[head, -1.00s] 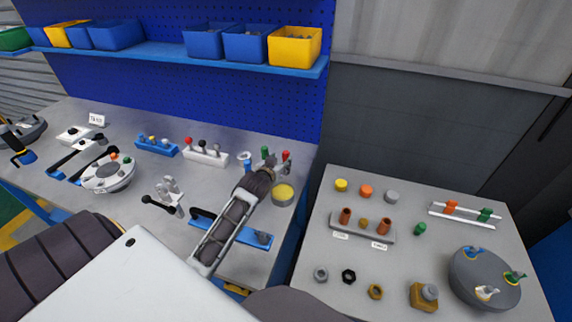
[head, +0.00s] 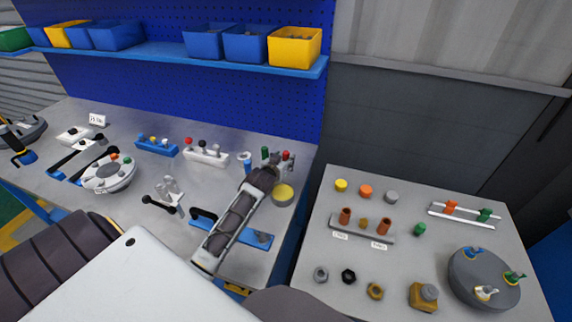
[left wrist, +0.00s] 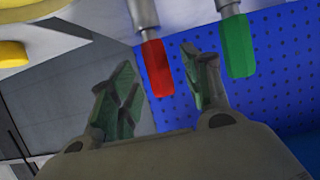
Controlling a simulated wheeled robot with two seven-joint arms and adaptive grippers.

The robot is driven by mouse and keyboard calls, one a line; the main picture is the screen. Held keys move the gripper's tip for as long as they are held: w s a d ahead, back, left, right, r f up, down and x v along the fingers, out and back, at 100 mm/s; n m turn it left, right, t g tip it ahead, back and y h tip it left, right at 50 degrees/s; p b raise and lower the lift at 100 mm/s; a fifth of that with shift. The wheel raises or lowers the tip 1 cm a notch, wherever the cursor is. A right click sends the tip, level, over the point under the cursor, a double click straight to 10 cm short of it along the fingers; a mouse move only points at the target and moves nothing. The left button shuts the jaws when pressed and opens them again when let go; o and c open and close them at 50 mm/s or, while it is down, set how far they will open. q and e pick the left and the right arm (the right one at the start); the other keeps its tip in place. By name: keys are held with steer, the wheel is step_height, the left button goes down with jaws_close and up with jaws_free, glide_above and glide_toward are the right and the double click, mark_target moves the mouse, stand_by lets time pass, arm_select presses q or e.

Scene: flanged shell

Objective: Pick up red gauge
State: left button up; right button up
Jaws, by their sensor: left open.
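The red gauge (left wrist: 157,68) shows in the left wrist view as a red handle on a grey metal shaft. It appears between the two fingers of my left gripper (left wrist: 158,84), with a gap on each side. The fingers are open and hold nothing. In the head view the red gauge (head: 286,155) is a small red tip beside my left gripper (head: 276,160), at the right rear of the grey bench. A green gauge (left wrist: 237,45) hangs to the right in the wrist view; a green piece (head: 265,152) also shows in the head view. My right gripper is out of view.
A yellow round piece (head: 283,193) stands just right of my left wrist. A white block with knobs (head: 205,154) and a blue tray (head: 257,239) are near the arm. The blue shelf (head: 170,54) with bins overhangs behind. A second table (head: 400,270) stands right.

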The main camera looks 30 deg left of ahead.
mark_target(285, 159)
arm_select(q)
steer(key=shift+x, duration=1.6)
steer(key=shift+r, duration=0.15)
jaws_close()
